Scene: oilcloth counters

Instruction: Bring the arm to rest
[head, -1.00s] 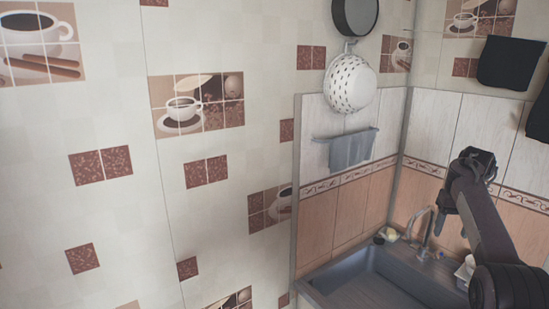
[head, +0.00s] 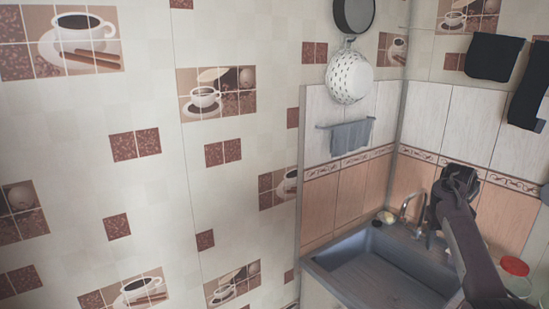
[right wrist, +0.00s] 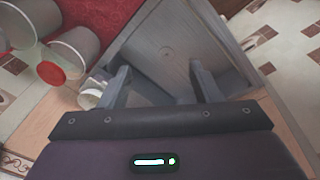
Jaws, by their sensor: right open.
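My right arm comes in from the lower right of the head view. Its dark gripper (head: 431,236) hangs over the right end of the grey sink (head: 375,268). In the right wrist view the two fingers of this gripper (right wrist: 163,86) stand apart with nothing between them. The sink basin (right wrist: 165,50) lies beyond the fingers there. My left gripper is in neither view.
A tap (head: 408,205) stands at the back of the sink. A red-lidded jar (head: 515,267) is right of my arm. In the right wrist view, pale containers (right wrist: 75,48) and a red lid (right wrist: 50,73) lie left of the basin. Tiled wall fills the left.

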